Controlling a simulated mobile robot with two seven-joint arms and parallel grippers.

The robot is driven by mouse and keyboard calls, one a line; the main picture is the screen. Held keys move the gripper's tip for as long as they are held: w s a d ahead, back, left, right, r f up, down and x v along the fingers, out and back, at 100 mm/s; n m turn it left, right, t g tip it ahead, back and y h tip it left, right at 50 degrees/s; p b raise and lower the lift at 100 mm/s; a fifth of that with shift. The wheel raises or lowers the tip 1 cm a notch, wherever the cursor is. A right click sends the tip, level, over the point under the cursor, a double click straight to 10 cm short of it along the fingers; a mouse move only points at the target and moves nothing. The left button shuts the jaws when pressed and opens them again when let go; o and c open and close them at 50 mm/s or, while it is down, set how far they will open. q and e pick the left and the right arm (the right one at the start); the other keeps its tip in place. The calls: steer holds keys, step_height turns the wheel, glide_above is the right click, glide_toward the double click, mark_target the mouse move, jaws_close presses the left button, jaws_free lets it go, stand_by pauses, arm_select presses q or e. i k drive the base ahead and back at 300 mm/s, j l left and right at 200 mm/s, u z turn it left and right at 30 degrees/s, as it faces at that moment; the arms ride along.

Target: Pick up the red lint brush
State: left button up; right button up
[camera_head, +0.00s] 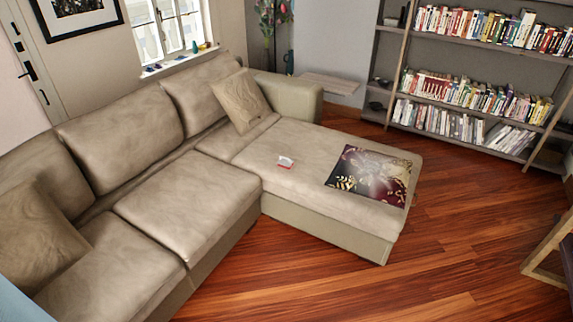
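A small red and white object (285,162) lies on the chaise seat of the beige sofa (330,222). It looks like the red lint brush, but it is too small to make out its handle or head. It lies to the left of a dark patterned cushion (370,175) and apart from it. Neither of my grippers shows in the head view.
The L-shaped sofa fills the left and middle, with throw pillows (241,100) on it. The wooden floor (450,262) in front of the chaise is clear. A bookshelf (455,53) with a leaning ladder stands at back right. A wooden furniture edge (545,250) shows at right.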

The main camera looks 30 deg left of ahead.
mark_target(284, 162)
steer(key=u, duration=0.4)
steer(key=i+u, duration=0.2)
steer(key=u, duration=0.25)
steer(key=i+l+u, duration=0.15)
steer(key=u, duration=0.3)
steer(key=i+l+u, duration=0.15)
steer(key=u, duration=0.3)
steer(key=i+l+u, duration=0.35)
steer(key=l, duration=0.3)
steer(key=i+l+u, duration=0.15)
steer(key=l, duration=0.2)
steer(key=i+l, duration=0.15)
steer(key=l, duration=0.2)
steer(key=i+l, duration=0.15)
steer(key=l, duration=0.2)
steer(key=i+l+u, duration=0.1)
steer(key=l, duration=0.2)
steer(key=i+l, duration=0.85)
